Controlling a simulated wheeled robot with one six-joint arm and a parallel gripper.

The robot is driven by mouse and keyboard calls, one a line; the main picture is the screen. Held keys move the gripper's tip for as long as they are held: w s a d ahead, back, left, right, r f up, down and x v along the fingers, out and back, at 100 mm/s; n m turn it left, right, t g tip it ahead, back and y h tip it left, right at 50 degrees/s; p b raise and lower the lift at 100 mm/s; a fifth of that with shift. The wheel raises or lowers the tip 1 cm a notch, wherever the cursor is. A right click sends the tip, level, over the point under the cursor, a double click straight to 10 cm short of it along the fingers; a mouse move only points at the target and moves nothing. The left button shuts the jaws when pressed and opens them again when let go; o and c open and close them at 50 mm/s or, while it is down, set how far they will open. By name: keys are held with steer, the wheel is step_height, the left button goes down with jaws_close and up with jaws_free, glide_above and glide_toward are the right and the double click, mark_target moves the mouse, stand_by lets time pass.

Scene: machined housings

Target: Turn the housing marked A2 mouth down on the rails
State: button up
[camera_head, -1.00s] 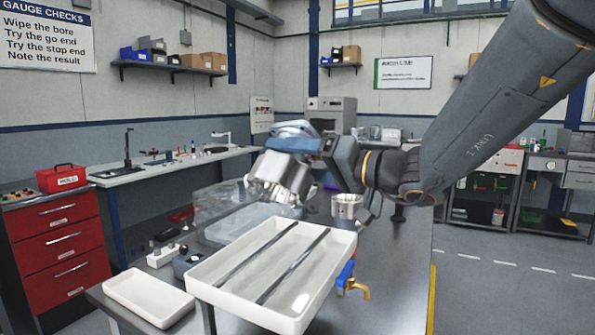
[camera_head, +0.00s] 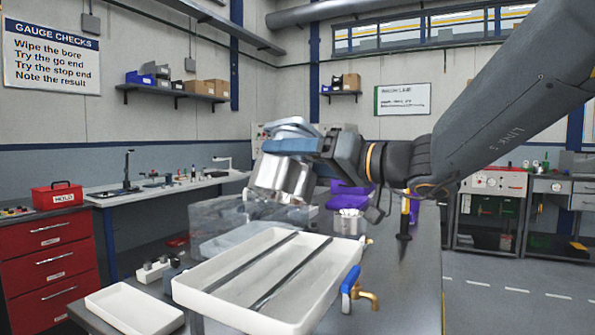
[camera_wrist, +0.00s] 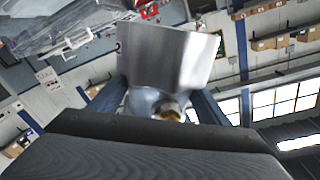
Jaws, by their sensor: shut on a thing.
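My gripper (camera_head: 305,145) is shut on a shiny metal housing (camera_head: 281,178), held in the air above the far part of the white tray. The housing is tilted, with its wider open end pointing down and slightly left. In the wrist view the housing (camera_wrist: 168,58) stands out from between the blue fingers.
A smaller empty white tray (camera_head: 133,312) is at the front left. A brass tap with a blue handle (camera_head: 352,287) sticks out at the tray's right. A clear box (camera_head: 215,220) stands behind the tray. Another metal housing (camera_head: 349,223) stands behind the tray at right.

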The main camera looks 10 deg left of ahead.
mark_target(292, 204)
steer(key=shift+n+b, duration=2.9)
steer(key=shift+b, duration=4.95)
step_height(292, 204, down, 4)
steer(key=b, duration=0.6)
steer(key=shift+f+b, duration=0.45)
steer(key=shift+f, duration=2.4)
steer(key=shift+f, duration=0.55)
steer(key=o, duration=1.8)
steer(key=shift+o, duration=0.6)
steer(key=shift+f, duration=0.2)
